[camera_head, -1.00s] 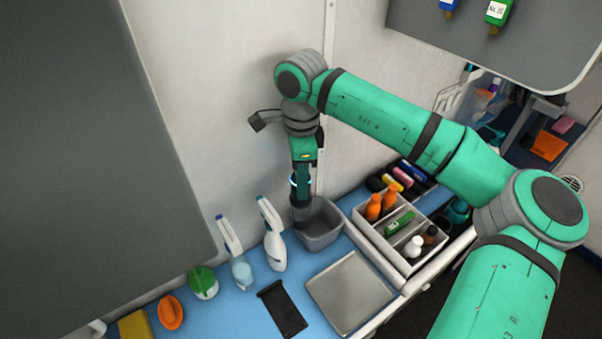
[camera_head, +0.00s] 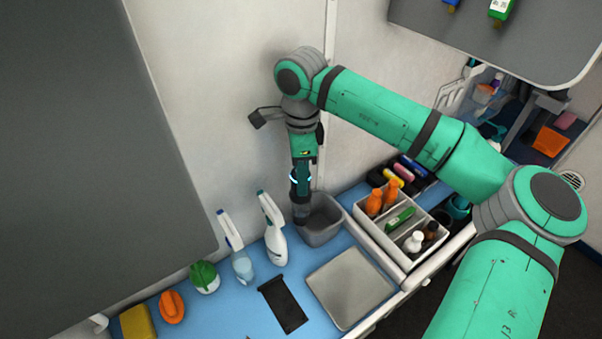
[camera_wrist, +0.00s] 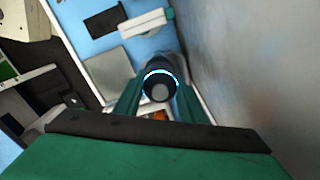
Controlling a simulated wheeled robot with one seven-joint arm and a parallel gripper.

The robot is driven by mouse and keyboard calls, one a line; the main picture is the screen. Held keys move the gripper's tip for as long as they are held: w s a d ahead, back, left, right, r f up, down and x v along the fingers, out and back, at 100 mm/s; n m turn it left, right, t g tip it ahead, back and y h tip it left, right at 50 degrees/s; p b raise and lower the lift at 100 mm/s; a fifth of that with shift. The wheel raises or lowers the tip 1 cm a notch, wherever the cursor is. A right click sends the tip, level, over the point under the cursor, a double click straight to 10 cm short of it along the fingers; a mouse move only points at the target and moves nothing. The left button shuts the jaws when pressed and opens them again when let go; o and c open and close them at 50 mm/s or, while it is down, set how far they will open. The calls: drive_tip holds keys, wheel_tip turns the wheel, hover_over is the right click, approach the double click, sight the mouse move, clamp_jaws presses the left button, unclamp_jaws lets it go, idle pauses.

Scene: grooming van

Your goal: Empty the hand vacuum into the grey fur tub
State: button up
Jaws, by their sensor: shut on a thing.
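My gripper (camera_head: 301,172) is shut on the hand vacuum (camera_head: 301,205), a dark, slim body with a glowing pale-blue ring. The vacuum hangs upright, lower end down. It also shows between my fingers (camera_wrist: 158,92) in the wrist view, where I look along the vacuum (camera_wrist: 158,75). The grey fur tub (camera_head: 325,226) stands on the blue counter against the wall. The vacuum's lower end overlaps the tub's left side in the head view; I cannot tell whether it is inside, above or beside it. The tub's inside is mostly hidden.
Two spray bottles (camera_head: 272,240) stand left of the tub. A divided caddy (camera_head: 395,250) with bottles is to its right. A flat grey tray (camera_head: 350,288) and a black flat item (camera_head: 283,304) lie in front. A wall (camera_head: 235,110) rises close behind.

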drive_tip(key=shift+f, duration=0.25)
idle(0.8)
drive_tip(key=shift+r, duration=0.15)
drive_tip(key=shift+r, duration=0.9)
drive_tip(key=shift+f, duration=0.95)
idle(1.3)
